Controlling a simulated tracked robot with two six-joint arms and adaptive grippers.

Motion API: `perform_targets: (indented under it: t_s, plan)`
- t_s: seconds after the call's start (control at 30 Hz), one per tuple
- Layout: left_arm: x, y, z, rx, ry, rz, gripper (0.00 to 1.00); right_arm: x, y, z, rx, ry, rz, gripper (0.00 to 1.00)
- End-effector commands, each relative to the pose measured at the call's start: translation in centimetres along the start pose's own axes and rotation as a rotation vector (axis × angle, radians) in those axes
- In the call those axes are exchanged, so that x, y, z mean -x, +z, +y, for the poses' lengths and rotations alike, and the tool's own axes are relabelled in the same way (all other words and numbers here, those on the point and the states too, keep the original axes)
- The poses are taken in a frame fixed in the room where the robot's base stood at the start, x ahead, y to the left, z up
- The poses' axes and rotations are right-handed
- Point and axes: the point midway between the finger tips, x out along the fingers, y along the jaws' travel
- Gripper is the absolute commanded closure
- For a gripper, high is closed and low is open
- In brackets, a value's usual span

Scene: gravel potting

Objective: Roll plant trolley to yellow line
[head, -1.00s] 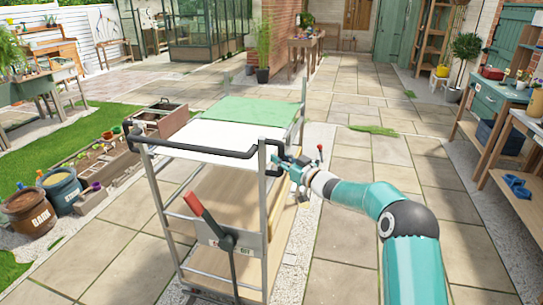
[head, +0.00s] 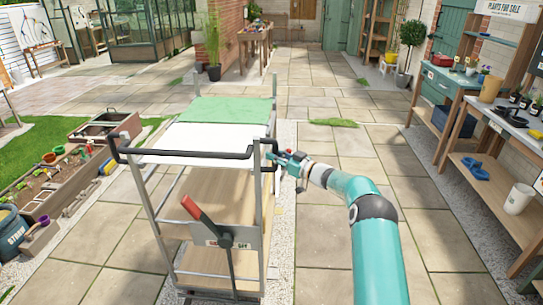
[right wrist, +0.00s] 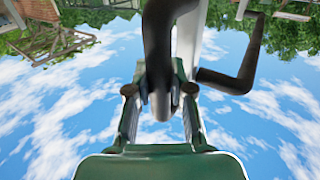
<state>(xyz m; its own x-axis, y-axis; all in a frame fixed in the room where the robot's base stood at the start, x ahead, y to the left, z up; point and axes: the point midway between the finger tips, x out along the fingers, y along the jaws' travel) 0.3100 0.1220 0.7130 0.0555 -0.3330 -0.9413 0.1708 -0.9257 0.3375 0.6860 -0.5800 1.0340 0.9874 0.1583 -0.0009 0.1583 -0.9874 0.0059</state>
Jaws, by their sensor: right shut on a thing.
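The plant trolley (head: 208,136) stands upright in front of me in the head view. It has metal posts, a white and green top, wooden lower shelves and a red lever (head: 196,212) on its near end. A black push handle (head: 190,154) runs across the near end. My right gripper (head: 277,159) is shut on the right end of this handle. In the right wrist view the dark bar (right wrist: 160,75) passes between its fingers. My left gripper is not in view. I cannot make out a yellow line for certain.
Planting beds (head: 60,180) and a tub (head: 12,235) lie left of the trolley. Potting benches (head: 490,165) with pots stand along the right. Paving (head: 340,95) ahead is mostly clear, with a grass tuft (head: 334,122). A potted plant (head: 214,72) stands by the brick pillar beyond.

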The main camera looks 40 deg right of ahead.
Motion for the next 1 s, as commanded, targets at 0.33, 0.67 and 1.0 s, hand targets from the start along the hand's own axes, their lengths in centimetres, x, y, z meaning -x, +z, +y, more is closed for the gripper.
perform_targets:
  t_s: [0.33, 0.67, 1.0]
  plan:
    - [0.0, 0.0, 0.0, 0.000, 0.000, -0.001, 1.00, 0.2, 0.0, -0.2, -0.004, -0.010, 0.004, 1.00]
    - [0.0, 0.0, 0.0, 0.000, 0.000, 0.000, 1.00, 0.6, 0.1, 0.2, -0.003, 0.000, 0.002, 0.53]
    - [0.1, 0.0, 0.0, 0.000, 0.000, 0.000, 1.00, 1.8, 0.0, 0.5, -0.002, 0.006, 0.000, 0.53]
